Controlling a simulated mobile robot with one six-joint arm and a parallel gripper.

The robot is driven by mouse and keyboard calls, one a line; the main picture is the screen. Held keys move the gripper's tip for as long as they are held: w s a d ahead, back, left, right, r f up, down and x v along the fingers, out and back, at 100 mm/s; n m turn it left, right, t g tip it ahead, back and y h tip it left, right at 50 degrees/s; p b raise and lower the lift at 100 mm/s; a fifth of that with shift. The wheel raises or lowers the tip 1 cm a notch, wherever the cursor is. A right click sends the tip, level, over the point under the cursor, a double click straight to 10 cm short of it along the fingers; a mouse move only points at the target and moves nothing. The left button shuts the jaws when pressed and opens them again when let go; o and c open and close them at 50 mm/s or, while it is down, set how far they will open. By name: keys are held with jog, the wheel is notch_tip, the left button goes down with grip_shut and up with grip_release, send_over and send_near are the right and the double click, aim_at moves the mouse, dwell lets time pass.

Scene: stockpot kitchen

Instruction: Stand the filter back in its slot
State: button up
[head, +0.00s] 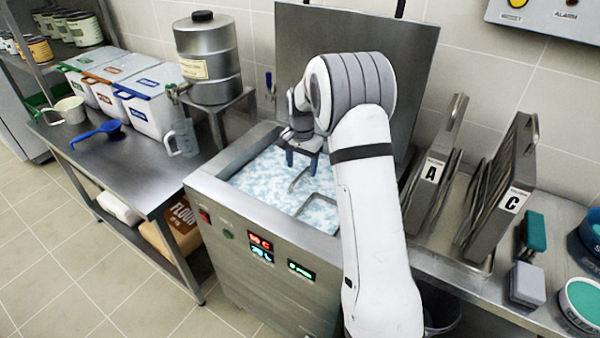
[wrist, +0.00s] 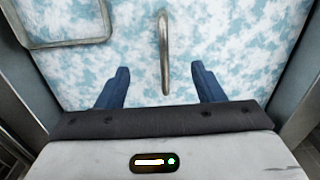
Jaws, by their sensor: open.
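My gripper (head: 303,160) hangs low over the open steel tank (head: 215,185), jaws apart. In the wrist view the two blue fingers of my gripper (wrist: 160,75) stand on either side of a thin metal handle (wrist: 165,45), apart from it. The handle also shows in the head view (head: 300,180), rising from blue-and-white foamy liquid (head: 250,180). Whatever is beneath the handle is hidden by the liquid. Panels labelled A (head: 433,172) and C (head: 514,200) stand tilted in the rack (head: 465,258) to the right, with a gap between them.
A rectangular metal loop (wrist: 65,42) lies beside the handle, near the tank wall. The tank's raised lid (head: 420,60) stands behind my arm. A teal-topped brush (head: 535,232) and grey block (head: 527,283) sit right of the rack. A steel dispenser (head: 208,60) stands left.

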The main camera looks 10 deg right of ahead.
aim_at(301, 184)
jog(key=shift+w+f, duration=0.25)
jog(key=shift+f, duration=0.35)
jog(key=shift+w+f, duration=0.25)
jog(key=shift+f, duration=0.35)
notch_tip(301, 184, down, 8)
jog(key=shift+r, duration=0.2)
grip_shut()
jog(key=shift+w+d+r, duration=0.1)
jog(key=shift+r, duration=0.15)
